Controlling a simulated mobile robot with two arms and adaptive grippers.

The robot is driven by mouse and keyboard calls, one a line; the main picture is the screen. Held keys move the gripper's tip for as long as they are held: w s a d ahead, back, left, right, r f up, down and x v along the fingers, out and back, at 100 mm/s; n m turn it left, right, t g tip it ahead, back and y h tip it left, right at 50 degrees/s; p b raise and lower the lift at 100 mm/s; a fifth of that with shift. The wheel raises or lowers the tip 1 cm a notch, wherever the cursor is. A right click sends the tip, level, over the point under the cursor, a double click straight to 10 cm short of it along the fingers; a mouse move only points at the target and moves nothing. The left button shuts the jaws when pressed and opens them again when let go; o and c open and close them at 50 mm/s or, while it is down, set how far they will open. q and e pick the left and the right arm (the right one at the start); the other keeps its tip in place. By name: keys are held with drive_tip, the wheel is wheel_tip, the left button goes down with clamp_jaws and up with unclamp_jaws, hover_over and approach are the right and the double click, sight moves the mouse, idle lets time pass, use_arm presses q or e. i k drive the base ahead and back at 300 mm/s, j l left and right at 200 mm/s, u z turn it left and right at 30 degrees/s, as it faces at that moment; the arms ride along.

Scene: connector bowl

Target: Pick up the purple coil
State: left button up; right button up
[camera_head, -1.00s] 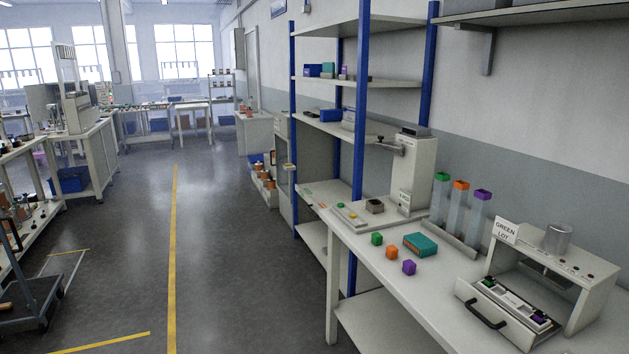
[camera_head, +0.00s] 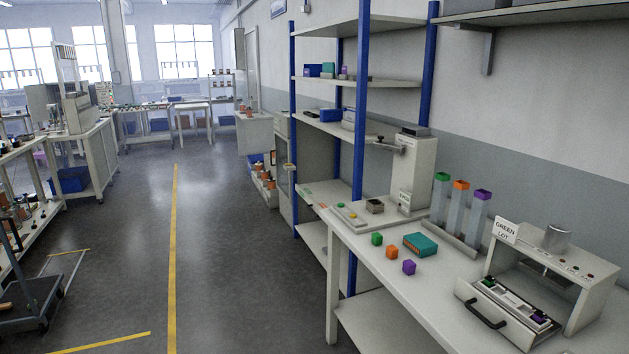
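Neither of my grippers shows in the head view.
A machine with a "GREEN LOT" sign (camera_head: 505,230) and an open handled drawer (camera_head: 507,312) stands at the bench's right. Clear tubes with green, orange and purple tops (camera_head: 461,210) stand behind. A blue-post shelf (camera_head: 360,130) rises beyond. The floor aisle (camera_head: 230,270) is clear.

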sight(539, 316)
drive_tip(key=z, duration=0.4)
drive_tip(key=k+z, duration=0.15)
drive_tip(key=z, duration=0.7)
drive_tip(key=i+j+z, duration=0.1)
drive_tip(key=i+z, duration=0.3)
drive_tip(key=i, duration=0.1)
